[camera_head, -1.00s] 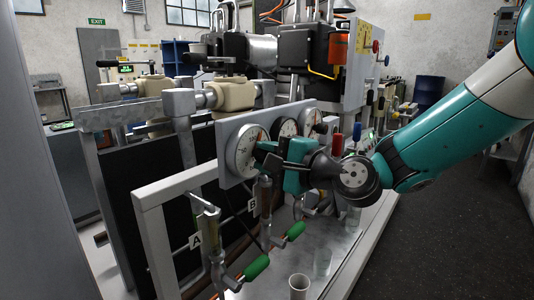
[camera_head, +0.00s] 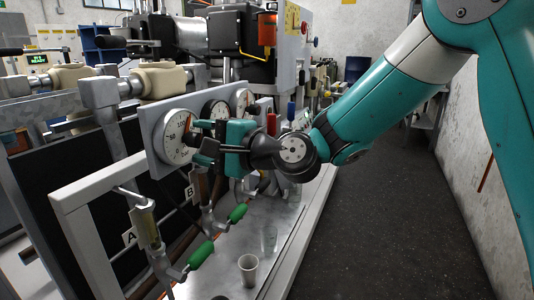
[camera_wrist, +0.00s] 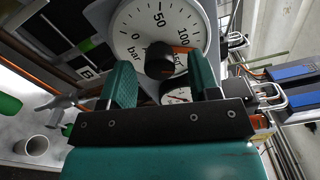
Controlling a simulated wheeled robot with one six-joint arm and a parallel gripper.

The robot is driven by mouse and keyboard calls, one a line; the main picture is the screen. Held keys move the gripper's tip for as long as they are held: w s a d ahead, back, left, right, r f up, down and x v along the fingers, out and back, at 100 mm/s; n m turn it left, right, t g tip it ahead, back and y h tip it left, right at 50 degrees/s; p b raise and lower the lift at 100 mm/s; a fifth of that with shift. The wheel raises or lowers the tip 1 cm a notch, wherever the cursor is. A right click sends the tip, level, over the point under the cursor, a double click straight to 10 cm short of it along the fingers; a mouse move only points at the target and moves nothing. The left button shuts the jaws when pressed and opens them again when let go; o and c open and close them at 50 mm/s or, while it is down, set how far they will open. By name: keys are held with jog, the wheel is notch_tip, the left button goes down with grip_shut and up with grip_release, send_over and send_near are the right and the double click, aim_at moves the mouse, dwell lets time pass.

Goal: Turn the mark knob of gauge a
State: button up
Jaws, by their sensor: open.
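Gauge a (camera_head: 173,138) is the nearest white round dial on the grey panel, in the middle left of the head view. In the wrist view its face (camera_wrist: 135,22) shows numbers, "bar" and an orange pointer at the right. The black mark knob (camera_wrist: 159,61) stands out from the middle of the dial. My gripper (camera_head: 201,143) is in front of this dial. In the wrist view its teal fingers are open, one on each side of the knob (camera_wrist: 161,72), with gaps showing. Whether the knob reaches between the fingertips is hard to tell.
Two more gauges (camera_head: 241,101) sit farther along the same panel. Below are valves with green handles (camera_head: 200,255) and a white cup (camera_head: 248,269) on the metal bench. A white frame (camera_head: 85,235) stands at the left. The dark floor at the right is clear.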

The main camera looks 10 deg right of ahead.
jog(key=b+v, duration=0.3)
jog(key=v, duration=1.2)
jog(key=shift+s+d, duration=0.25)
jog(key=shift+d, duration=0.05)
jog(key=s+a+f+n+g+h, duration=0.2)
jog(key=s+a+f+n+g, duration=0.4)
jog(key=s+n, duration=0.3)
jog(key=s+d+f+n+g+h, duration=0.5)
jog(key=s+d+n+h, duration=0.1)
jog(key=s+n+h, duration=0.15)
notch_tip(320, 180, up, 17)
jog(key=s+d+p, duration=0.1)
jog(key=p, duration=1.6)
jog(key=shift+d+r, duration=0.25)
